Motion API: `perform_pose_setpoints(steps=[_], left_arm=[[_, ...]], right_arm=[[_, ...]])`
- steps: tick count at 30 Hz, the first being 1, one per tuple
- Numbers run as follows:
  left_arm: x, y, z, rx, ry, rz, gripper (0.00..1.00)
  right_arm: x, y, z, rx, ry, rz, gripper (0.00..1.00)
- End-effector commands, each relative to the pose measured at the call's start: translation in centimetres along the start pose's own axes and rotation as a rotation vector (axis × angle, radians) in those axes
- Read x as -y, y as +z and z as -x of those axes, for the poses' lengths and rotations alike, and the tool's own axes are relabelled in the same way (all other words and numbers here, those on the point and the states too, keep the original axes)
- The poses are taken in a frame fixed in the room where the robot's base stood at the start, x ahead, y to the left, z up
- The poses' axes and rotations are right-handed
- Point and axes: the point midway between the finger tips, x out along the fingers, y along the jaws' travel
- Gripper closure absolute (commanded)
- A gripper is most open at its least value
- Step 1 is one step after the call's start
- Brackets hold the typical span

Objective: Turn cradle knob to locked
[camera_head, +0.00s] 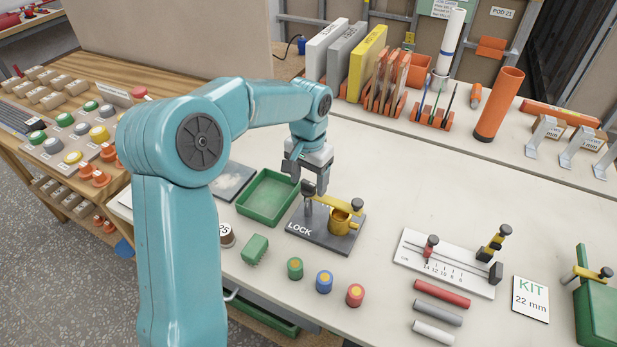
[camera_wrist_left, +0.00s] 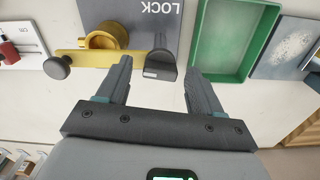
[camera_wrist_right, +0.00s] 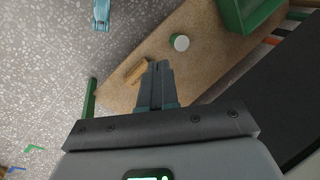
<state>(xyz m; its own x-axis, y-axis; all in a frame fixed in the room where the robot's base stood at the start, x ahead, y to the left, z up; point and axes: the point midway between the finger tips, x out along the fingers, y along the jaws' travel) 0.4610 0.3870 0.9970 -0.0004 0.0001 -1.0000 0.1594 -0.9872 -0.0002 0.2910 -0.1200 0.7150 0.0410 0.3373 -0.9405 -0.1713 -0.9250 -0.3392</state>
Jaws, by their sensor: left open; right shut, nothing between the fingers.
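The cradle is a dark grey plate (camera_head: 300,232) marked LOCK, with a yellow ring holder (camera_head: 341,222) and a yellow arm. The cradle's dark knob (camera_wrist_left: 161,66) stands at the plate's edge nearest my left gripper, and a second round black knob (camera_wrist_left: 57,67) ends the yellow arm. My left gripper (camera_head: 308,178) is open above the plate's back left part. My right gripper (camera_wrist_right: 157,68) is shut and empty, away from the cradle, over a lower board and the floor.
A green tray (camera_head: 268,212) lies left of the cradle. A green block (camera_head: 255,249) and green, blue (camera_head: 324,281) and red caps stand in front. A white ruler jig (camera_head: 445,266) is to the right. Orange racks (camera_head: 385,85) line the back. The table between is clear.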

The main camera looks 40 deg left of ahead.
Motion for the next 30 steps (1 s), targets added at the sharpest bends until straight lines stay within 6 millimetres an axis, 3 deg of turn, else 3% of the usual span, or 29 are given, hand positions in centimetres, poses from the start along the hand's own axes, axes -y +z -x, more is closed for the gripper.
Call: perform_pose_setpoints(steps=[3, 8, 9, 20, 30], left_arm=[[0.02, 0.0, 0.02, 0.0, 0.0, 0.0, 0.34], [0.02, 0.01, 0.05, 0.0, 0.0, 0.0, 0.86], [0.02, 0.02, 0.06, 0.0, 0.0, 0.0, 0.9], [0.02, -0.02, 0.14, -0.001, 0.0, -0.045, 0.9], [0.02, -0.05, 0.26, -0.002, 0.0, -0.283, 0.9]], right_arm=[[0.0, -0.01, 0.0, 0.0, 0.0, 0.0, 1.0], [0.0, 0.0, 0.0, 0.0, 0.0, 0.0, 1.0], [0.0, 0.0, 0.0, 0.0, 0.0, 0.0, 1.0], [0.07, 0.0, 0.17, 0.0, 0.0, 0.0, 1.0], [0.3, 0.01, 0.83, 0.0, 0.0, 0.0, 1.0]])
